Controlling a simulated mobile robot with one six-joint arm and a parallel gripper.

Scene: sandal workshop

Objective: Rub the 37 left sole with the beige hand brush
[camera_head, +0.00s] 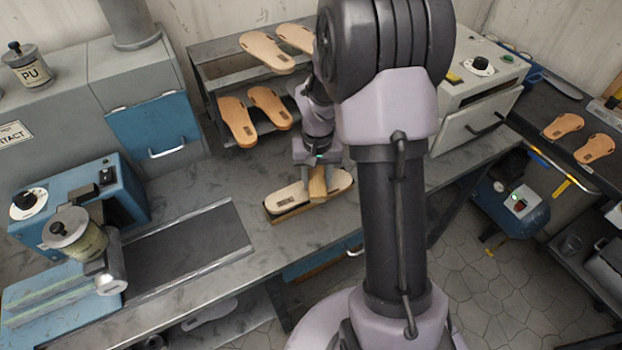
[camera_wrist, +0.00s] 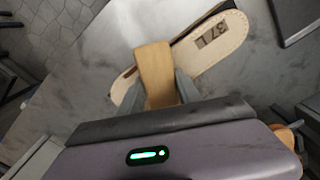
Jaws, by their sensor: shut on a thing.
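The 37 left sole (camera_head: 288,198) lies on the grey workbench, pale on top with a darker edge. In the wrist view the sole (camera_wrist: 217,48) shows the mark "37 L" at its upper right end. The beige hand brush (camera_head: 317,184) lies across the middle of the sole; it also shows in the wrist view (camera_wrist: 155,72). My gripper (camera_head: 316,188) is shut on the brush, a finger on each side of it (camera_wrist: 163,92). The brush hides the middle of the sole. Whether its underside touches the sole I cannot tell.
Several tan soles (camera_head: 252,112) sit on a rack (camera_head: 205,78) behind. A blue machine (camera_head: 78,205) with a dark belt (camera_head: 190,252) stands at left, and a grey oven-like box (camera_head: 475,90) at right. Bare workbench (camera_head: 200,185) lies left of the sole.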

